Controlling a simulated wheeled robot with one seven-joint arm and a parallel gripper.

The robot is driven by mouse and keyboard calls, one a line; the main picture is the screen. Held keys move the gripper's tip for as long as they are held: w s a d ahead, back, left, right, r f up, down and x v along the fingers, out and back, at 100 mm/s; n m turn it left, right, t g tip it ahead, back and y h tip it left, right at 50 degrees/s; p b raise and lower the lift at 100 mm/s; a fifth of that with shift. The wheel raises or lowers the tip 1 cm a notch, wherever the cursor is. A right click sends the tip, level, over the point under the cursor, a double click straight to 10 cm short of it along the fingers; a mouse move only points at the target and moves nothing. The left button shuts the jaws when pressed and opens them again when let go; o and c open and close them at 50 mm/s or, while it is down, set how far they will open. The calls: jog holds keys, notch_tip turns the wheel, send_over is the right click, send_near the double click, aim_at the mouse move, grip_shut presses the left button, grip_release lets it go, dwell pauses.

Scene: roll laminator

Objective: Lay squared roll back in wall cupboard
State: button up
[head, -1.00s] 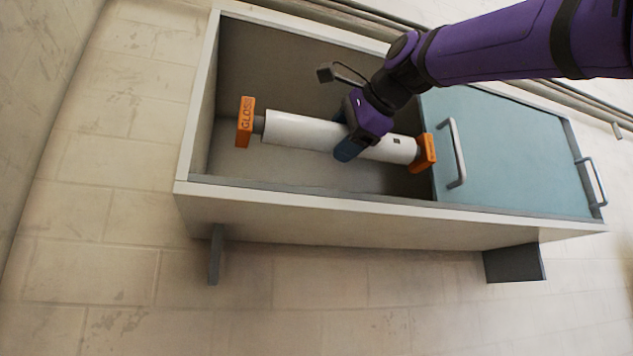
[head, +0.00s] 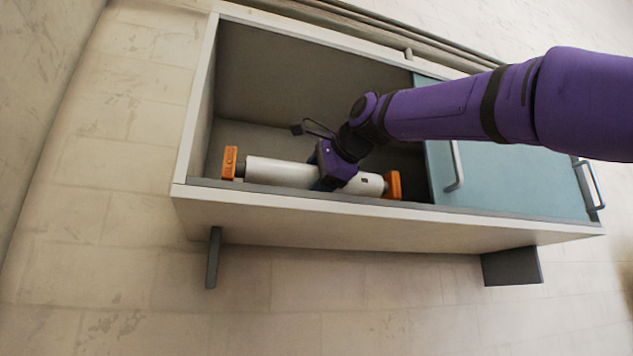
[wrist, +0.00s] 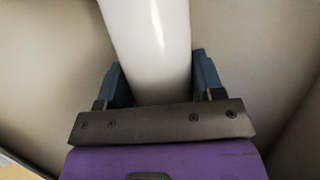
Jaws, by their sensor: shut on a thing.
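The roll (head: 281,172) is a white cylinder with orange square end blocks, the left block (head: 229,163) bearing lettering. It lies lengthwise inside the open left part of the wall cupboard (head: 300,205), low behind the front lip, which hides part of its underside. My gripper (head: 332,178) is shut around the roll right of its middle. In the wrist view the white roll (wrist: 150,50) runs between the two blue fingers (wrist: 160,82). I cannot tell whether the roll touches the cupboard floor.
A blue-grey sliding door (head: 510,170) with a pale handle (head: 455,166) covers the right part of the cupboard, close to the roll's right end. The cupboard's left side wall (head: 197,110) stands near the left block. Brackets show below it, and pipes run along the wall behind.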

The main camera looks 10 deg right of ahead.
jog(key=shift+f, duration=0.25)
jog(key=shift+f, duration=0.1)
jog(key=o, duration=1.6)
jog(key=shift+f, duration=0.15)
jog(key=shift+c, duration=0.2)
jog(key=shift+s+d+r, duration=0.1)
jog(key=shift+r, duration=0.15)
jog(key=v, duration=1.2)
jog(key=shift+f, duration=0.1)
